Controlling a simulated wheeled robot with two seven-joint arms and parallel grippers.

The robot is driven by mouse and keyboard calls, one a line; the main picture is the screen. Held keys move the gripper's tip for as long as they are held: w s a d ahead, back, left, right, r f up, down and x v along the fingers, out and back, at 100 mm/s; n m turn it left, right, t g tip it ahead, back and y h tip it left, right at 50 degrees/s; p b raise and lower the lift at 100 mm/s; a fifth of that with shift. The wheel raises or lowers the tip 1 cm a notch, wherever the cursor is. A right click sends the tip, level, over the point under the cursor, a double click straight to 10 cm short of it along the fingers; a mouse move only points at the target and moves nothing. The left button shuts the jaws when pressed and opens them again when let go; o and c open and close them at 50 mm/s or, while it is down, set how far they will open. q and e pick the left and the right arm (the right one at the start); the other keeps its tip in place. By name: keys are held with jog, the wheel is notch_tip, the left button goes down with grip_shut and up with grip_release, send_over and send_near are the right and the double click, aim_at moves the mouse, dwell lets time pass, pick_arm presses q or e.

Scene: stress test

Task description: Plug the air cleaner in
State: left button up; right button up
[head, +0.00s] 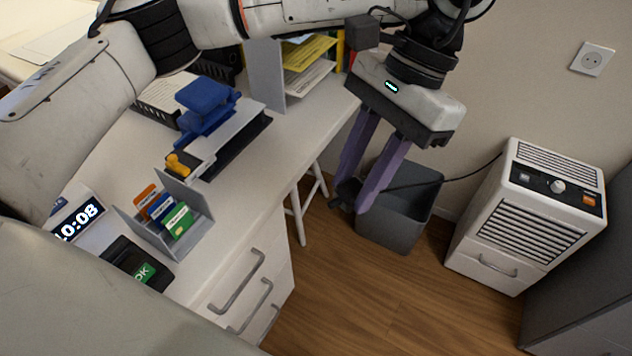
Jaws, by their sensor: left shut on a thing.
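The air cleaner (487,262) is a white box with louvred grilles, a dark control strip and a drawer, standing on the floor at the right. A dark cord (468,175) runs from its back, leftward past the grey bin to my left gripper (350,192). The gripper points down with purple fingers, shut on a small black plug (346,190) at their tips. The fingers hide part of the plug, and its pins cannot be made out. The wall socket (592,59) is a white square plate on the wall at upper right, well apart from the plug. My right gripper is out of view.
A grey bin (408,225) stands behind the fingers. The white desk (235,220) at left carries a card holder (190,238), a clock (78,222), a card reader (137,262) and a blue stapler-like thing (205,105). A grey cabinet (580,285) stands at lower right. Wooden floor (390,305) is clear in front.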

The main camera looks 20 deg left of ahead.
pick_arm(q)
jog(key=shift+w+d+r+m+y, duration=0.15)
jog(key=shift+d+r+m, duration=0.35)
jog(key=shift+d, duration=0.3)
jog(key=shift+w+d+r+m+y, duration=0.15)
jog(key=shift+d+r+m, duration=0.25)
jog(key=shift+d+r, duration=0.3)
jog(key=shift+f+t, duration=0.15)
jog(key=shift+t, duration=0.15)
jog(key=w+d+f+m+t+y, duration=0.1)
jog(key=w+d+f+m, duration=0.2)
jog(key=d+f+m, duration=0.1)
jog(key=shift+w+d+f+m, duration=0.2)
jog(key=shift+w+f+m, duration=0.1)
jog(key=shift+w+f, duration=0.05)
notch_tip(320, 180, up, 10)
jog(key=n+g+h, duration=0.2)
jog(key=n, duration=0.6)
send_over(346, 190)
jog(key=shift+a+f, duration=0.1)
jog(key=shift+f, duration=0.1)
jog(key=w+d+n+h, duration=0.2)
jog(key=w+d+n, duration=0.2)
jog(key=w+d, duration=0.3)
jog(key=d, duration=0.3)
jog(key=shift+w+d+n, duration=0.3)
jog(key=shift+d, duration=0.1)
